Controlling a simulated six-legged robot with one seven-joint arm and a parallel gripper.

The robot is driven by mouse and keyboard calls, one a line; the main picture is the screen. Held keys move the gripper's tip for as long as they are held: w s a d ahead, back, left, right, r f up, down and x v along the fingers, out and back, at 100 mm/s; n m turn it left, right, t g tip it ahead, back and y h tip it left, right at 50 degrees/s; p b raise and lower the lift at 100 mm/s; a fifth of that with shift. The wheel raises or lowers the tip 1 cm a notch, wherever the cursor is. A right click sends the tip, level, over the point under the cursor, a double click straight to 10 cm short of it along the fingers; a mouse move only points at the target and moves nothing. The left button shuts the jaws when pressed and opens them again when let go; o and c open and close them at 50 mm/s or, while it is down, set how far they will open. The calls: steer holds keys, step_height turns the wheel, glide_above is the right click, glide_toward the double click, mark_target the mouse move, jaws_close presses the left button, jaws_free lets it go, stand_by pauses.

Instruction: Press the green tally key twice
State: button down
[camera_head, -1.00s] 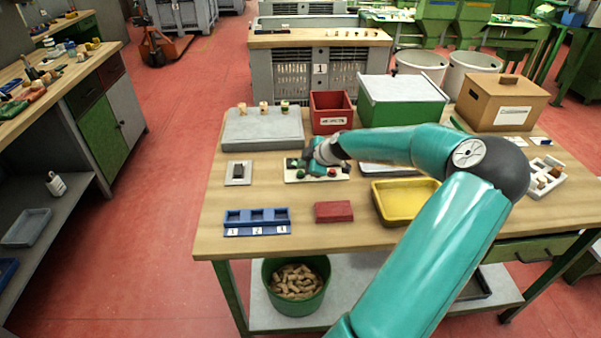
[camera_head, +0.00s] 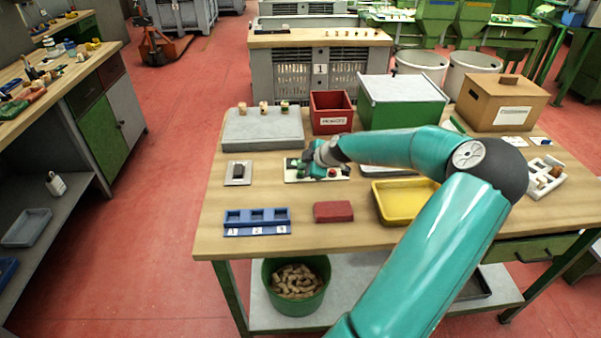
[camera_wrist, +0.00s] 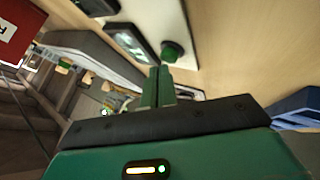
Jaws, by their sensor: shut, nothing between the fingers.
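The tally panel (camera_head: 341,176) is a pale plate with keys, lying on the wooden bench. A red key (camera_head: 332,172) shows at its right part in the head view. My gripper (camera_head: 305,172) is low over the panel's left-middle part and hides part of it. In the wrist view the green key (camera_wrist: 173,51) is a round dark green knob on the pale panel, beside a small dark display (camera_wrist: 131,44). My gripper's fingers (camera_wrist: 159,71) are together and empty, with their tips close to the green key. I cannot tell whether they touch it.
A grey block (camera_head: 262,130) with cork stoppers, a red bin (camera_head: 331,122) and a green box (camera_head: 402,115) stand behind the panel. A blue three-slot tray (camera_head: 257,230), a red block (camera_head: 333,211) and a yellow tray (camera_head: 385,212) are in front.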

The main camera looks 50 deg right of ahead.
steer(key=shift+f, duration=0.45)
stand_by(0.5)
steer(key=shift+r, duration=0.9)
steer(key=shift+r, duration=0.1)
steer(key=shift+r, duration=2.4)
stand_by(0.7)
step_height(320, 180, up, 4)
steer(key=shift+f, duration=0.1)
